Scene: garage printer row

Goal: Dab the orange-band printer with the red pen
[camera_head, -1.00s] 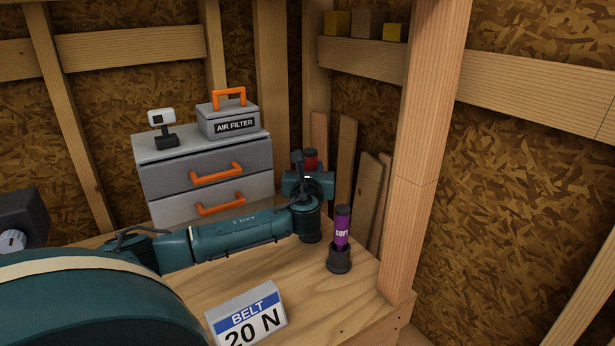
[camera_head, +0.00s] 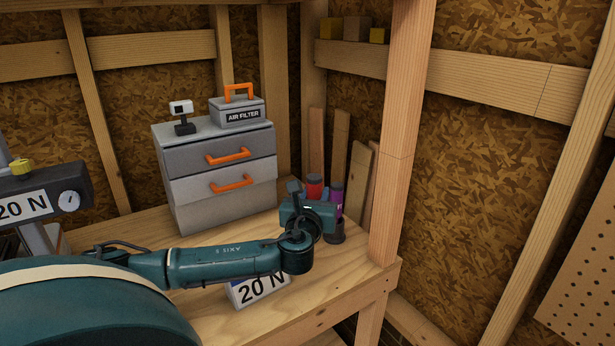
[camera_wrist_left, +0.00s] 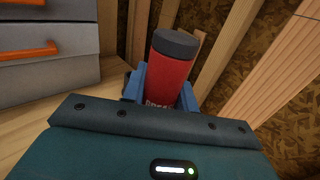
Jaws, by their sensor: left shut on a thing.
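The red pen (camera_head: 314,187) has a dark cap and stands nearly upright behind my left gripper (camera_head: 311,203) in the head view. In the left wrist view, the red pen (camera_wrist_left: 170,72) rises, slightly tilted, between the blue fingers of my left gripper (camera_wrist_left: 162,92), which are shut on it. Its lower end is hidden, so I cannot tell its height above the bench. I cannot make out an orange-band printer in either view. My right gripper is not in view.
A purple pen (camera_head: 337,191) stands in a dark holder (camera_head: 334,233) just right of my gripper. A grey drawer unit (camera_head: 200,188) with orange handles stands behind my arm. A dark gauge (camera_head: 68,200) is at left.

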